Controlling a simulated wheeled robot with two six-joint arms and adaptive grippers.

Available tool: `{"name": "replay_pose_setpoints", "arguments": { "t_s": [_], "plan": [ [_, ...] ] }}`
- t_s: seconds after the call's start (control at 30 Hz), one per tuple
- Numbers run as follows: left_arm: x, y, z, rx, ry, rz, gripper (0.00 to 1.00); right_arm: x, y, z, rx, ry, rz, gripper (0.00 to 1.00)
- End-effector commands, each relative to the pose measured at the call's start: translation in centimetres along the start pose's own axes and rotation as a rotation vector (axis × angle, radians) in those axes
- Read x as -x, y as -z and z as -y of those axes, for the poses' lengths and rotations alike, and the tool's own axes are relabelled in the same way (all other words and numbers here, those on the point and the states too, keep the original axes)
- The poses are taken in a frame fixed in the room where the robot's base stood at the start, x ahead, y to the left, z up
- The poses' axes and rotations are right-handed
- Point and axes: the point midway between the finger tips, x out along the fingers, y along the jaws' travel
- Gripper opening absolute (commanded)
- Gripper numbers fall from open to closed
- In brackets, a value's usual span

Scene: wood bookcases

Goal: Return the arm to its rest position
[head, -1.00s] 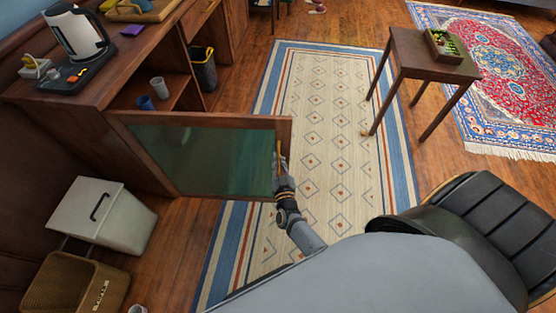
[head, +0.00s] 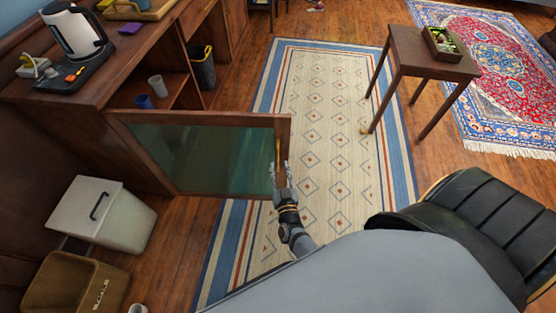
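The cabinet door (head: 150,128) stands open at the left, a wood frame around a dark green glass panel. A brass-coloured bar handle (head: 277,150) is upright near its free edge. My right gripper (head: 280,168) is at the lower end of the handle, with its two fingers spread. The fingers look apart from each other; whether one touches the handle or door I cannot tell. My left gripper is not in view.
Inside the cabinet stand a grey cup (head: 157,86) and a blue cup (head: 144,102). A small wood table (head: 412,58) is at the upper right. The patterned rug (head: 325,130) is clear.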

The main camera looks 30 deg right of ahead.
Motion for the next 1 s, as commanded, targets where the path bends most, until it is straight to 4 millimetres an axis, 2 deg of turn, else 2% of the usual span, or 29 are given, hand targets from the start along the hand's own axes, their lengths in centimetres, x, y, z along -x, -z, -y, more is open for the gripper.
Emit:
{"name": "replay_pose_setpoints", "arguments": {
  "t_s": [0.1,0.2,0.77,0.87,0.97,1.0],
  "plan": [
    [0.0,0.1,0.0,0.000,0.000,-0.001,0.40,1.8,0.0,0.0,0.000,-0.001,0.001,0.33],
    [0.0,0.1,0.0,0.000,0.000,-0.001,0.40,2.5,0.0,0.0,0.001,0.000,-0.001,0.33],
    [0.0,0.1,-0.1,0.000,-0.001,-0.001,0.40,2.6,-0.4,0.1,0.002,0.007,0.010,0.33],
    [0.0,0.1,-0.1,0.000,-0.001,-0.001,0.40,3.4,-3.5,0.5,0.018,0.062,0.096,0.33],
    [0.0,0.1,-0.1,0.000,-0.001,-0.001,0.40,5.8,-10.1,0.7,0.053,0.162,0.291,0.33],
    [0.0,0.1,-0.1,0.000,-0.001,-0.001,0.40,7.4,-13.3,0.3,0.072,0.202,0.391,0.33]
  ]
}}
